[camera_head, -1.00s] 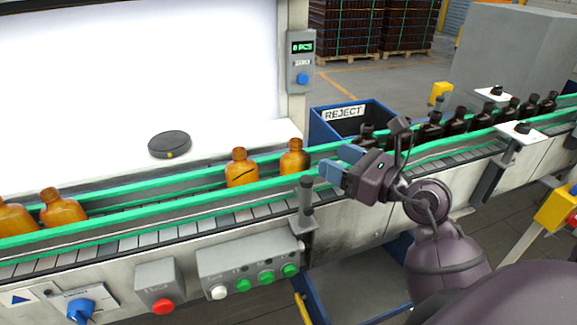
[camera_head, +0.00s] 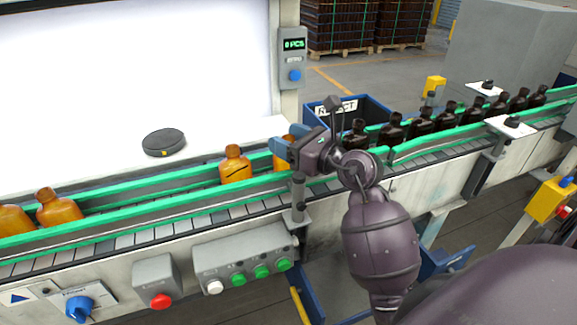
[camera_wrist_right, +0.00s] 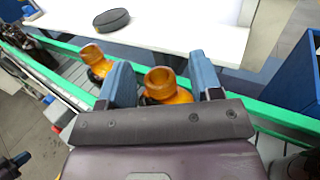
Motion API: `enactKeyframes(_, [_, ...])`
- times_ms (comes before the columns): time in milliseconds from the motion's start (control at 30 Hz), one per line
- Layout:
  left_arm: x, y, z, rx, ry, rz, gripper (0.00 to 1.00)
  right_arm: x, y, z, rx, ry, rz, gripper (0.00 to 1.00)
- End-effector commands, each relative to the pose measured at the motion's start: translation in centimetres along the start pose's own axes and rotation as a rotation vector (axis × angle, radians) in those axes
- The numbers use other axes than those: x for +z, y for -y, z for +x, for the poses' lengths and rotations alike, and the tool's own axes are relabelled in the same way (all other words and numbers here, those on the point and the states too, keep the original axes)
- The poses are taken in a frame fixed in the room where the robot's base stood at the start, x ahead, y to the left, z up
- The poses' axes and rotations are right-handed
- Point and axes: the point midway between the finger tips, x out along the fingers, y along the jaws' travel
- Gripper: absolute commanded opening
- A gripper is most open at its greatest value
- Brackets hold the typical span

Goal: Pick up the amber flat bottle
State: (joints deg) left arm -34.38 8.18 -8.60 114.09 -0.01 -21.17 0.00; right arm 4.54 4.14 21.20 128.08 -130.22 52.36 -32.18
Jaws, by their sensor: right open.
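An amber bottle (camera_head: 291,141) stands upright on the conveyor, mostly hidden behind my right gripper (camera_head: 280,143) in the head view. In the right wrist view this bottle (camera_wrist_right: 166,86) is between the two blue fingers of the open right gripper (camera_wrist_right: 163,78), with gaps beside it. A second amber bottle with a dark line on its side (camera_head: 235,168) stands to its left; it also shows in the wrist view (camera_wrist_right: 95,61). Two more amber bottles (camera_head: 58,210) stand at the far left. I cannot tell which is the flat one by shape. My left gripper is out of view.
Green guide rails (camera_head: 150,207) line the conveyor. Several dark bottles (camera_head: 420,122) stand farther right on it. A blue reject bin (camera_head: 372,108) is behind the belt. A round black disc (camera_head: 164,142) lies on the white surface. A post (camera_head: 299,195) stands at the front rail.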

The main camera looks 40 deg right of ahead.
Motion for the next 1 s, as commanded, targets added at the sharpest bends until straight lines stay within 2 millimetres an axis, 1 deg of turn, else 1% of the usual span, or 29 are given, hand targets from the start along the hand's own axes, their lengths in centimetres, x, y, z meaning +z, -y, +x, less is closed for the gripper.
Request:
enactKeyframes(200, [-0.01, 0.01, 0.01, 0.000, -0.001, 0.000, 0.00, -0.02, -0.01, 0.12, 0.000, 0.000, 0.000, 0.59])
enactKeyframes(233, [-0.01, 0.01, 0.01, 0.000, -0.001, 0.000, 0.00, -0.02, -0.01, 0.11, 0.000, 0.000, 0.000, 0.57])
enactKeyframes(600, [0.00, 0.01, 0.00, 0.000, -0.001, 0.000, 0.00, -0.01, -0.01, 0.09, 0.000, 0.000, -0.001, 0.01])
enactKeyframes(900, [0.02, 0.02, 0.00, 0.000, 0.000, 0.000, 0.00, 0.07, -0.01, 0.08, 0.000, 0.001, -0.001, 0.00])
enactKeyframes(1000, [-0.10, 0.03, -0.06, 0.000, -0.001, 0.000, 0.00, 0.50, -0.02, 0.09, 0.001, 0.002, -0.002, 0.00])
